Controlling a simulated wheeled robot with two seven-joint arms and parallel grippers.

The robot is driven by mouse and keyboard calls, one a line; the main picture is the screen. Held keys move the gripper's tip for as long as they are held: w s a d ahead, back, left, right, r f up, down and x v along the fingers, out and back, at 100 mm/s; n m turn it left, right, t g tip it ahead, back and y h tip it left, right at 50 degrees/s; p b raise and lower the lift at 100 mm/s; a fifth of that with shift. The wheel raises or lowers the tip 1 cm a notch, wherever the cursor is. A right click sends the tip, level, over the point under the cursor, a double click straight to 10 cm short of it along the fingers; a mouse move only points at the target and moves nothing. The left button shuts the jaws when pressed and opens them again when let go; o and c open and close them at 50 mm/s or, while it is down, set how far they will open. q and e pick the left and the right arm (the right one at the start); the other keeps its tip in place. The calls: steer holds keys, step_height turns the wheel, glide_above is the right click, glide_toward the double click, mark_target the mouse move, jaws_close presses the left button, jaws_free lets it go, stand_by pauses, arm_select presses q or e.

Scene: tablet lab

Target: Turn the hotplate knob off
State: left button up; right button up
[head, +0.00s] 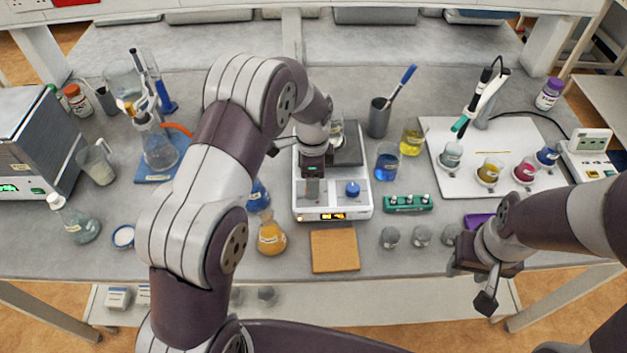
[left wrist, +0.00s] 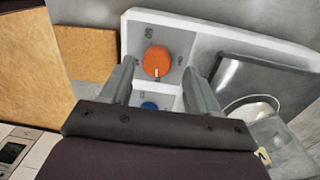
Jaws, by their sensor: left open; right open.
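The white hotplate (head: 300,205) with a dark top plate (head: 349,150) stands in the middle of the bench. Its front display (head: 333,216) is lit orange. A blue knob (head: 352,189) shows on the right of its front panel; it is partly visible in the left wrist view (left wrist: 150,106). An orange knob (left wrist: 156,62) with a white pointer mark shows in the left wrist view, between the fingertips of my open left gripper (left wrist: 159,70); contact cannot be told. My left gripper hides that knob in the head view. My right gripper (head: 473,284) hangs open and empty near the front right edge.
A glass vessel (left wrist: 250,112) stands on the top plate. A cork mat (head: 334,250) lies in front of the hotplate. An orange flask (head: 271,236) is at its left, a blue beaker (head: 387,163) and a green rack (head: 408,203) at its right.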

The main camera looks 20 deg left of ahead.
arm_select(q)
steer(key=shift+s+a+f, duration=0.15)
steer(key=shift+s+f, duration=0.05)
steer(key=shift+f, duration=0.25)
steer(key=shift+s+a+f, duration=0.1)
steer(key=shift+s+f, duration=0.15)
steer(key=shift+w+f, duration=0.1)
steer(key=shift+w, duration=0.1)
steer(key=c, duration=1)
arm_select(e)
steer(key=shift+s+a+r, duration=0.15)
steer(key=shift+s+r, duration=0.15)
steer(key=shift+r, duration=0.05)
